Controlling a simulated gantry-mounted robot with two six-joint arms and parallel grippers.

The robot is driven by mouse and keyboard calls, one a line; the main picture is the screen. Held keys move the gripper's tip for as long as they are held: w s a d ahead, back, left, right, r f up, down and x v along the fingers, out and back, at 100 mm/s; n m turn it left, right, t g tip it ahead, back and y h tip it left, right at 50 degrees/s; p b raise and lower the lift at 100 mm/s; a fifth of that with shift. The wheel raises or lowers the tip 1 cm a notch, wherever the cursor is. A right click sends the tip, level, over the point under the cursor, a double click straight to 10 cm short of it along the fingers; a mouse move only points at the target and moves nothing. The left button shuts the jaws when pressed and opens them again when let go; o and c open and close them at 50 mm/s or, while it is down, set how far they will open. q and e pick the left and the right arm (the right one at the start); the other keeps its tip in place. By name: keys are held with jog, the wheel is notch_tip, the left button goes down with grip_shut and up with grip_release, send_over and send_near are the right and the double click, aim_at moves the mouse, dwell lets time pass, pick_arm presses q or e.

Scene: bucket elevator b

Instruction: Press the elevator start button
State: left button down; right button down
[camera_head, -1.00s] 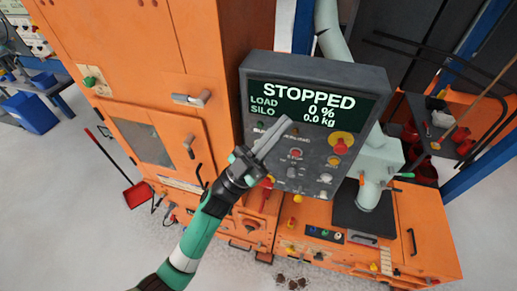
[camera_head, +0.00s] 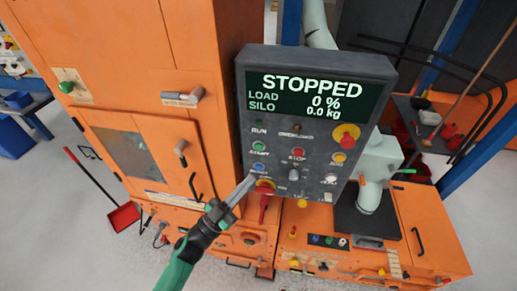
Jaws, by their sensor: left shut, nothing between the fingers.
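The grey control panel (camera_head: 240,110) stands in the middle, its screen reading STOPPED, load 0 %, silo 0.0 kg. The green start button (camera_head: 259,147) is on the panel's left side, labelled START, and is uncovered. A blue button (camera_head: 259,168) is just below it, and a red stop button (camera_head: 298,152) is to its right. My left gripper (camera_head: 249,180) is shut and empty. Its tips point up and right in front of the panel's lower left, just below the blue button; I cannot tell whether they touch. My right gripper is not in view.
A yellow-collared red emergency knob (camera_head: 345,136) sits on the panel's right. Orange cabinets (camera_head: 180,50) stand left and below. A red dustpan (camera_head: 124,216) lies on the open floor at left.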

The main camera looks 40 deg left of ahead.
pick_arm(q)
jog(key=b, duration=0.4)
send_near(259, 147)
jog(key=w+d+r, duration=0.3)
jog(key=w, duration=0.1)
jog(key=shift+w+a+r, duration=0.2)
jog(key=shift+w+a, duration=0.2)
dwell(1.3)
jog(key=shift+w+a, duration=0.25)
jog(key=shift+w, duration=0.1)
